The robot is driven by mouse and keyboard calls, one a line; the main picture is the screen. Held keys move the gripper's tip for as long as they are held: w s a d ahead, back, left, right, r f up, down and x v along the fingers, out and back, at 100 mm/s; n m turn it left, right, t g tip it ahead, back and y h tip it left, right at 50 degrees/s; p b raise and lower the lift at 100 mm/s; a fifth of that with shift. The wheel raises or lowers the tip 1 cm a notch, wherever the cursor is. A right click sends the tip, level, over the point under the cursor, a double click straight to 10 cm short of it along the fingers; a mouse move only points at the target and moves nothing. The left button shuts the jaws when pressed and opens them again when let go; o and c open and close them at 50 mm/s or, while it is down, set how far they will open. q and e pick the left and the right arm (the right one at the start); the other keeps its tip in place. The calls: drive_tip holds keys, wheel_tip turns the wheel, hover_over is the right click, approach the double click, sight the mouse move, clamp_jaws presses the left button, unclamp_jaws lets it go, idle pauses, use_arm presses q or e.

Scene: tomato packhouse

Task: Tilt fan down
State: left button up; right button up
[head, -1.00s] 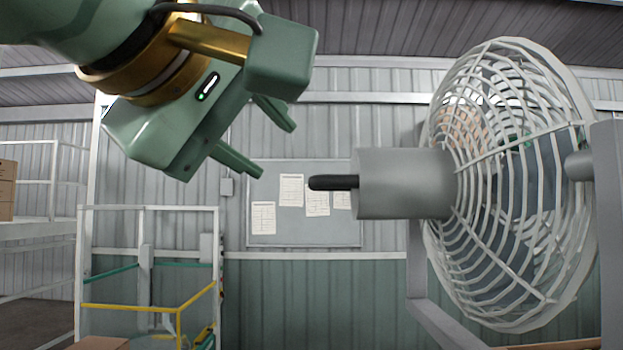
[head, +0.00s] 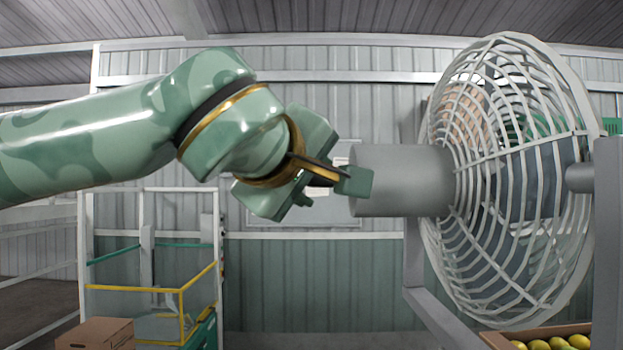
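The fan (head: 575,235) stands at the right, its round white cage seen from behind and the side. Its grey motor housing (head: 400,180) points left and looks about level. My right gripper is out of view.
The fan's grey stand (head: 435,310) rises around the cage. A crate (head: 497,340) of yellow fruit is at the lower right. A cardboard box (head: 95,334) and a yellow-railed platform (head: 135,288) are at the lower left. A board with papers hangs behind my gripper.

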use_arm(q)
drive_tip(key=shift+s, duration=0.1)
clamp_jaws()
wheel_tip(320, 180, up, 9)
drive_tip(key=d+m+y+p, duration=0.2)
drive_tip(key=m+p, duration=0.1)
drive_tip(key=p, duration=0.8)
drive_tip(key=shift+m+g, duration=0.3)
drive_tip(key=shift+g, duration=0.1)
drive_tip(key=shift+o, duration=0.6)
unclamp_jaws()
drive_tip(key=shift+w+d+f, duration=0.1)
drive_tip(key=shift+w, duration=0.1)
